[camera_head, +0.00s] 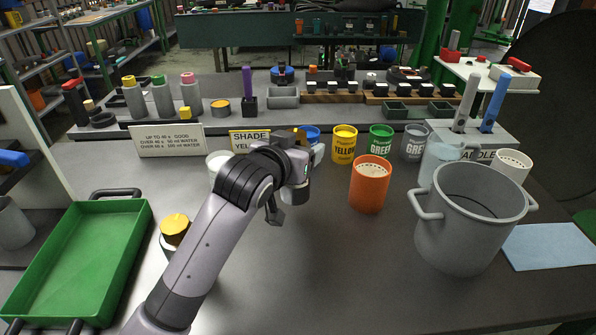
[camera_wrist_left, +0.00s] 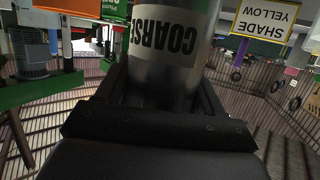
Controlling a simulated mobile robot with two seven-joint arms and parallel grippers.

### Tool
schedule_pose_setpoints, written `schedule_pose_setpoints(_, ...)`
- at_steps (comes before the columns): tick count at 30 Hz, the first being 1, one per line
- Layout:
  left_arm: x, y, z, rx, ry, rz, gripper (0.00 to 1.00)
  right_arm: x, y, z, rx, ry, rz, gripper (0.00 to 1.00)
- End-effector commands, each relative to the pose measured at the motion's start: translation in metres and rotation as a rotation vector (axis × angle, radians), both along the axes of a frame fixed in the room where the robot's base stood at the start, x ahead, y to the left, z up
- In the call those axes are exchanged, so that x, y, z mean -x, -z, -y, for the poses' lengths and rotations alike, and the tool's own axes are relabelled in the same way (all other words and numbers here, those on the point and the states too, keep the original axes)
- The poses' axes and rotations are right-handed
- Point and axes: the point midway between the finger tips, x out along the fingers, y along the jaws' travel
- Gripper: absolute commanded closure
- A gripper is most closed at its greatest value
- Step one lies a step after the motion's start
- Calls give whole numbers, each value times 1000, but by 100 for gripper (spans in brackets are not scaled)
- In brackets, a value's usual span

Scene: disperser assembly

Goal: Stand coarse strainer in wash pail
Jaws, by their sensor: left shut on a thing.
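My left gripper (camera_head: 285,205) is over the middle of the table, left of the orange container. It is shut on the coarse strainer. The left wrist view shows the strainer (camera_wrist_left: 172,60) as a grey metallic cylinder with a white "COARSE" label between the fingers (camera_wrist_left: 160,95). In the head view the strainer is mostly hidden by the gripper. The wash pail (camera_head: 458,240) is a large grey two-handled pot at the right front, open at the top, well to the right of my gripper. My right gripper does not show.
The orange container (camera_head: 368,188) stands between my gripper and the pail. Yellow (camera_head: 344,145), green (camera_head: 380,140) and grey (camera_head: 413,143) cans stand behind it. A green tray (camera_head: 75,260) is at left, a blue cloth (camera_head: 548,245) at right. The front middle is clear.

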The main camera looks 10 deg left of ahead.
Motion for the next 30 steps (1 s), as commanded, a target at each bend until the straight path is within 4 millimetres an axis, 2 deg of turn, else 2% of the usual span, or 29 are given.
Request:
schedule_pose_setpoints(5, 0, 9, 0, 2, 1, 8, 99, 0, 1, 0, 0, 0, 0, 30)
schedule_pose_setpoints(13, 0, 43, 0, 2, 1, 9, 99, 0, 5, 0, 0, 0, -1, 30)
schedule_pose_setpoints(26, 0, 49, 0, 3, 1, 10, 99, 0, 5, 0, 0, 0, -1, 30)
schedule_pose_setpoints(27, 0, 53, 0, 0, 0, 1, 30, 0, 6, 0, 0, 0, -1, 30)
schedule_pose_setpoints(29, 0, 53, 0, 0, 0, 1, 10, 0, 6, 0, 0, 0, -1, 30)
schedule_pose_setpoints(30, 0, 53, 0, 0, 0, 1, 7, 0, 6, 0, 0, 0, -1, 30)
